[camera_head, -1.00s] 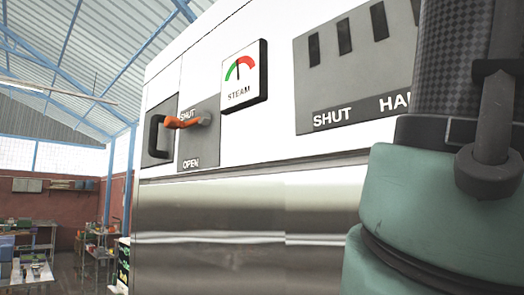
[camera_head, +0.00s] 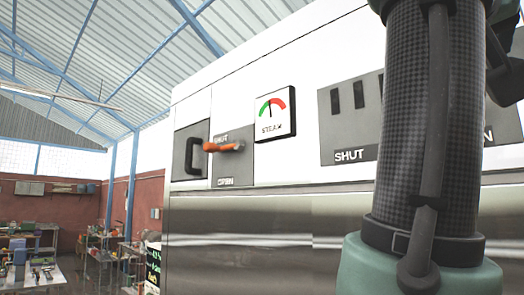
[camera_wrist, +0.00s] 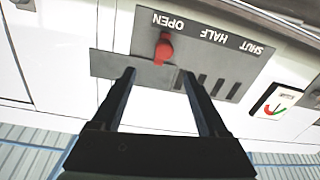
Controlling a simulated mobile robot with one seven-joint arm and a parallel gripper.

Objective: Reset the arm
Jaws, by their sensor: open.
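My gripper (camera_wrist: 158,76) shows in the wrist view with its two fingers apart and nothing between them. The picture there is upside down. Beyond the fingertips is a grey slotted panel (camera_wrist: 225,62) marked OPEN, HALF and SHUT. A red knob (camera_wrist: 164,48) sits by the word OPEN, and the fingers appear apart from it. In the head view my arm (camera_head: 420,120) stands upright at the right and hides part of the same panel (camera_head: 350,122). My gripper is outside the head view.
The white and steel machine (camera_head: 250,235) fills the middle and right. Worktables (camera_head: 38,276) stand far off at the left.

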